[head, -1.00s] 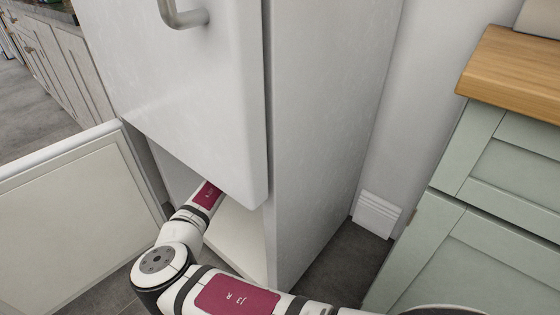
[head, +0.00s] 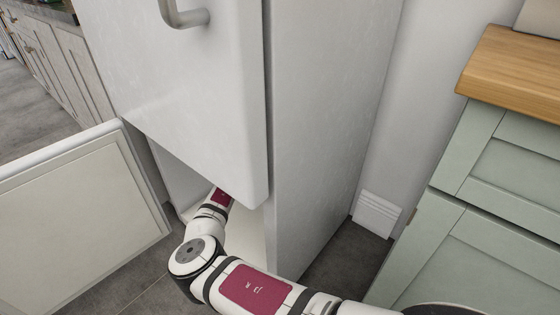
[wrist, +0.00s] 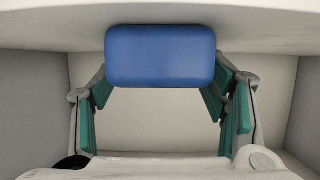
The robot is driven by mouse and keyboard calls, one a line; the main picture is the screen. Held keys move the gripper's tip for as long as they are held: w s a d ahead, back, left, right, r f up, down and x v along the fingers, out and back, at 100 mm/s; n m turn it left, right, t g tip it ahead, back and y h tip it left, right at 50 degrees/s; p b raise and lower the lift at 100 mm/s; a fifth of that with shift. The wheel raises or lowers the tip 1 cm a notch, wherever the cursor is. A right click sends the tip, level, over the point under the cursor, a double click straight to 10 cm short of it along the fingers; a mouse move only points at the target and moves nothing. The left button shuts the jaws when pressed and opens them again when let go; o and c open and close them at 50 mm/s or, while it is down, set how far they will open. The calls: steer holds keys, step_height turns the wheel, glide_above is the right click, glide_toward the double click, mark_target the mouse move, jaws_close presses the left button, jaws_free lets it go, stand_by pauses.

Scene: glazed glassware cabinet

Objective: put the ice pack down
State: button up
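The blue ice pack (wrist: 160,56) shows in the wrist view as a rounded block at the upper middle. My gripper (wrist: 160,86) has its teal-padded fingers at the left and right sides of the pack and appears shut on it. The pack is inside a pale, box-like compartment; I cannot tell whether it touches a surface there. In the head view my arm reaches into the lower compartment (head: 249,236) of the tall white fridge (head: 315,130). The gripper and ice pack are hidden there.
The lower door (head: 80,210) stands open on the left. The upper door (head: 185,90) with its metal handle (head: 184,18) overhangs my forearm. A green cabinet (head: 490,190) with a wooden top (head: 515,75) stands close on the right. In the wrist view, compartment walls flank the gripper.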

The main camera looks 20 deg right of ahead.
steer(key=p+v, duration=0.3)
steer(key=v, duration=0.9)
steer(key=shift+p, duration=0.3)
steer(key=shift+s, duration=0.1)
